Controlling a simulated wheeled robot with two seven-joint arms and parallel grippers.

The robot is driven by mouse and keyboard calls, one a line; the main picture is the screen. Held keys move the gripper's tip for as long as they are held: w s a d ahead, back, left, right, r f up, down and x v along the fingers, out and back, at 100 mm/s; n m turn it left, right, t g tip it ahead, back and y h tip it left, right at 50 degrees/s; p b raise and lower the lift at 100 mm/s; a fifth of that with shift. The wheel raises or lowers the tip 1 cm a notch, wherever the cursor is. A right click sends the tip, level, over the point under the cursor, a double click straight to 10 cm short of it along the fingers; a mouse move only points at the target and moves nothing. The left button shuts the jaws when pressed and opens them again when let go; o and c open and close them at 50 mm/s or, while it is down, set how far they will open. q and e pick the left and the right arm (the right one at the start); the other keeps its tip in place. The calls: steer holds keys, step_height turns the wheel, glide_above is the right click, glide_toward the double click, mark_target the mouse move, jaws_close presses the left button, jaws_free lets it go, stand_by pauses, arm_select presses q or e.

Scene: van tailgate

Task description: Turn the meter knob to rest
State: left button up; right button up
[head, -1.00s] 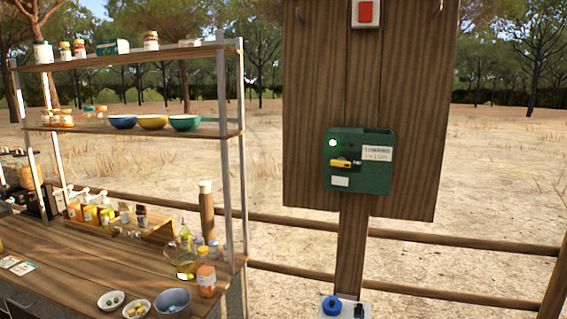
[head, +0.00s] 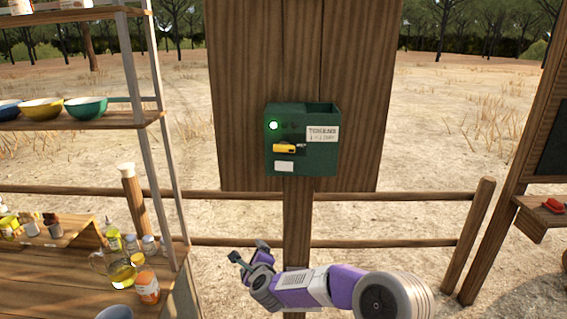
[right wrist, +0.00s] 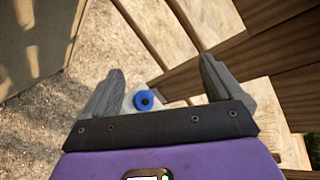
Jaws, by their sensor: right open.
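The green meter box (head: 318,160) is fixed to the wooden board, with a lit white-green lamp at its upper left. Its yellow knob (head: 284,148) lies roughly horizontal, with a dark part to its right. My right gripper (head: 249,252) is below and a little left of the meter, apart from it. In the right wrist view my right gripper (right wrist: 161,72) is open, with nothing held between its fingers. The meter does not show in that view. My left gripper is not in view.
A shelf (head: 95,123) with bowls (head: 88,107) and a counter with bottles (head: 147,287) stand at left. Fence rails (head: 420,243) run behind. Space before the board looks clear.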

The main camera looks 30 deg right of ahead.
steer(key=d+r+m+t+h+p, duration=0.1)
steer(key=d+r+m+h, duration=0.2)
steer(key=r, duration=0.7)
steer(key=d+r+m+t+h+p, duration=0.1)
steer(key=d+r+m, duration=0.3)
steer(key=r, duration=0.5)
steer(key=m+h+p, duration=0.1)
steer(key=m+h, duration=0.1)
steer(key=m, duration=0.6)
glide_toward(284, 148)
steer(key=w, duration=0.2)
steer(key=shift+m+h, duration=0.3)
steer(key=shift+h, duration=0.1)
steer(key=p+x, duration=0.1)
steer(key=x, duration=0.2)
steer(key=p+x, duration=0.1)
steer(key=x, duration=0.2)
steer(key=shift+d+f, duration=0.1)
steer(key=shift+d, duration=0.3)
steer(key=shift+p+x, duration=0.45)
steer(key=shift+x, duration=0.3)
steer(key=shift+f, duration=0.1)
steer(key=shift+c, duration=0.2)
steer(key=c, duration=1)
